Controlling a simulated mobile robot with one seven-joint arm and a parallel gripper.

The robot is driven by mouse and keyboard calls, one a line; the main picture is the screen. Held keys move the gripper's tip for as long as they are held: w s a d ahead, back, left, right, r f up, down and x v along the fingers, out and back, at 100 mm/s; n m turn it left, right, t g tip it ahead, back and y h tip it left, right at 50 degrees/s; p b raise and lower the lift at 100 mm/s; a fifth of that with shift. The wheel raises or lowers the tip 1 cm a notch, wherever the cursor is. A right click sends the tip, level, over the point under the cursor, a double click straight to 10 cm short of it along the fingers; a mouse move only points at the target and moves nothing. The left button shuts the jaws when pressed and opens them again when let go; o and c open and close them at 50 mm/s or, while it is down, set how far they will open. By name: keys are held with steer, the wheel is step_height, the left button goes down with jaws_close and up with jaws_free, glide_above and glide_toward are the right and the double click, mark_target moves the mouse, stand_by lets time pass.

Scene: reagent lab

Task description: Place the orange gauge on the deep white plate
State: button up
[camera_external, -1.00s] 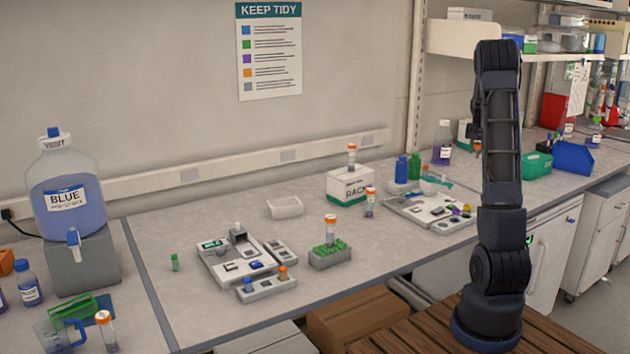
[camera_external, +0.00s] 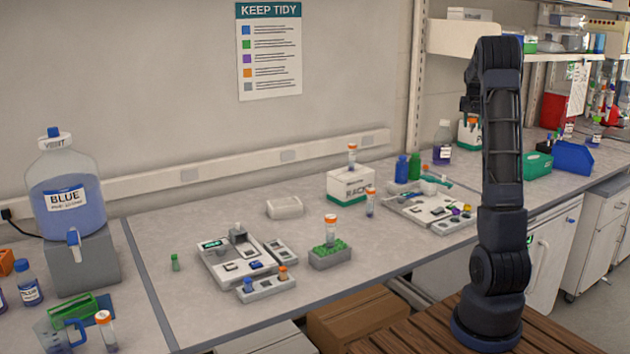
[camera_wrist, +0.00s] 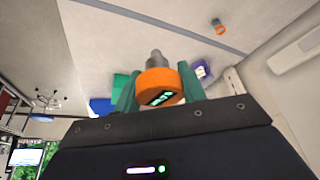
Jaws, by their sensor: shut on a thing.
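The orange gauge (camera_wrist: 156,88) has a round orange body, a dark face with green marks and a grey stem. My gripper (camera_wrist: 157,84) is shut on it, with one green finger on each side in the wrist view. In the external view my gripper (camera_external: 469,100) is raised behind my arm and partly hidden. A small orange patch below it there seems to be the gauge (camera_external: 472,120). A shallow white dish (camera_external: 285,208), which looks like the deep white plate, sits on the bench left of the rack box, apart from my gripper. Nothing shows in it.
The white rack box (camera_external: 350,186) carries an orange-capped tube. A green-topped tube block (camera_external: 330,257), a white instrument tray (camera_external: 235,260) and a second tray (camera_external: 430,210) stand on the bench. Blue and green bottles (camera_external: 408,167) stand behind. Bench around the white dish is clear.

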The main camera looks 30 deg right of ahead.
steer(key=w+a+n+t, duration=0.1)
steer(key=w+a+n, duration=0.2)
steer(key=w+a, duration=1.05)
steer(key=n+t+y, duration=0.1)
steer(key=n+y, duration=0.3)
steer(key=n, duration=0.4)
glide_above(284, 202)
step_height(284, 202, down, 4)
step_height(284, 202, down, 21)
steer(key=shift+a+r, duration=0.1)
steer(key=shift+f, duration=0.2)
steer(key=o, duration=1)
steer(key=shift+c, duration=0.2)
